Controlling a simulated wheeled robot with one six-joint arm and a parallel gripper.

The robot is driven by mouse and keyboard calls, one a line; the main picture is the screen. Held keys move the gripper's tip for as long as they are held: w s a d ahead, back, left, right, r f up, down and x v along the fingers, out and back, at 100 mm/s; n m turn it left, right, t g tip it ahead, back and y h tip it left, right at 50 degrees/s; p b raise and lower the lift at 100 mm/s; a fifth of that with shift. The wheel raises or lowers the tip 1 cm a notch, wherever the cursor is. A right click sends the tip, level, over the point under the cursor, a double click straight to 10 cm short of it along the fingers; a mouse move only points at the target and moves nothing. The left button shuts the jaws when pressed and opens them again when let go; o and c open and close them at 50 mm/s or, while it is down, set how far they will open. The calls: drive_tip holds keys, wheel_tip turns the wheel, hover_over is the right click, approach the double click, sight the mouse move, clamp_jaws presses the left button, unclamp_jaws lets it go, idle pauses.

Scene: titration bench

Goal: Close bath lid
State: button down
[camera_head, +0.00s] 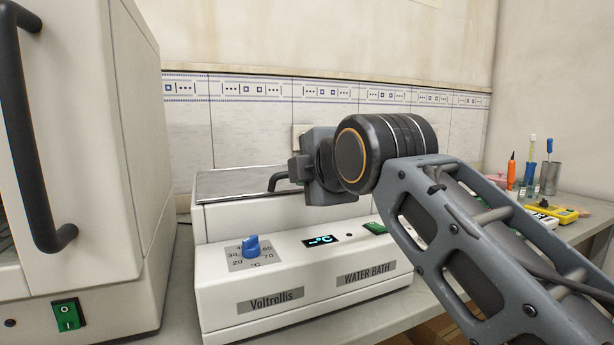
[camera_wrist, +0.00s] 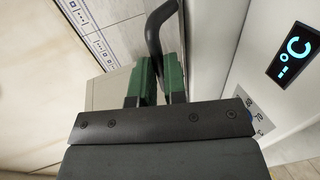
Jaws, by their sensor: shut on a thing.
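The white water bath (camera_head: 305,285) stands on the bench, with a grey metal lid (camera_head: 235,183) over its top. The lid looks close to level; my gripper and arm hide its right part, and I cannot tell whether it sits fully down. A black bar handle (camera_head: 277,181) is at the lid's front. My gripper (camera_head: 291,172) is shut on this handle, just above the bath's front edge. In the wrist view the green finger pads of my gripper (camera_wrist: 160,82) lie on either side of the black handle (camera_wrist: 156,32).
A large white appliance (camera_head: 85,150) with a black door handle stands close on the left. The tiled wall (camera_head: 320,115) is behind the bath. A blue knob (camera_head: 251,246) and lit display (camera_head: 320,240) are on its front. Small tools and a grey cup (camera_head: 550,178) stand at right.

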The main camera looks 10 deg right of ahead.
drive_tip(key=shift+w+f, duration=0.1)
drive_tip(key=shift+f, duration=0.45)
drive_tip(key=c, duration=1.2)
unclamp_jaws()
drive_tip(key=shift+r, duration=0.1)
drive_tip(key=shift+o, duration=0.2)
drive_tip(key=shift+r, duration=0.1)
drive_tip(key=shift+s+r, duration=0.1)
drive_tip(key=shift+s, duration=0.1)
